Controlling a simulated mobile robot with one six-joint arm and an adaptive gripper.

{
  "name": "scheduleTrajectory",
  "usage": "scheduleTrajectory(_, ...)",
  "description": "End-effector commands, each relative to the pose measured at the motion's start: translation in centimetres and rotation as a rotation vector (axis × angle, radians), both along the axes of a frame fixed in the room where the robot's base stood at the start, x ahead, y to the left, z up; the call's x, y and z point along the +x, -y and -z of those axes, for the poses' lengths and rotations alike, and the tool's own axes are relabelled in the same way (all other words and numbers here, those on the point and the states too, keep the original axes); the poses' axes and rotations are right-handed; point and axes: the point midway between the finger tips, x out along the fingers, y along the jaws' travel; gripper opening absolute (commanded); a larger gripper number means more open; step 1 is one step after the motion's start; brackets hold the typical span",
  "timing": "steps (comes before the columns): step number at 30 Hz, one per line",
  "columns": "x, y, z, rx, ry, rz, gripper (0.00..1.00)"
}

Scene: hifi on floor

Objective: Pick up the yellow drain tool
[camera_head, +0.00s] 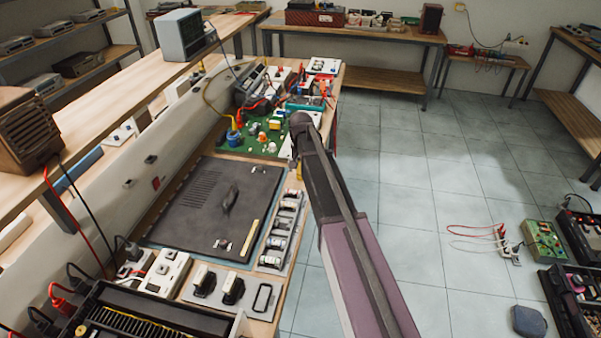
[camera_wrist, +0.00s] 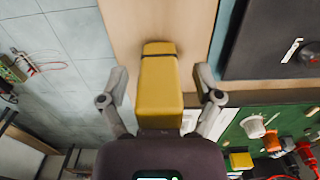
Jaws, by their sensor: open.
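In the wrist view, a yellow block-like thing with a dark band near its far end, which looks like the yellow drain tool (camera_wrist: 160,85), stands out over a bare wooden surface. My gripper (camera_wrist: 160,77) is open, with one grey finger on each side of it. A gap shows between each fingertip and the yellow sides. Its near end is hidden behind my wrist.
A green board (camera_wrist: 258,138) with small coloured parts and a dark panel (camera_wrist: 275,45) lie close by. In the head view the dark panel (camera_head: 185,205) lies on the bench, with a rack of cylinders (camera_head: 281,235) beside it.

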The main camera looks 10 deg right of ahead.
Motion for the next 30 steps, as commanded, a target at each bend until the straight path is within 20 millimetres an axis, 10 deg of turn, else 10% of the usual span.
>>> scheduleTrajectory(5, 0.01, 0.01, 0.0, 0.0, 0.0, 0.0, 0.83)
scheduleTrajectory(14, 0.0, 0.01, 0.01, 0.0, 0.0, 0.0, 0.0)
scheduleTrajectory(30, 0.01, 0.01, -0.46, 0.0, 0.0, 0.0, 0.0)
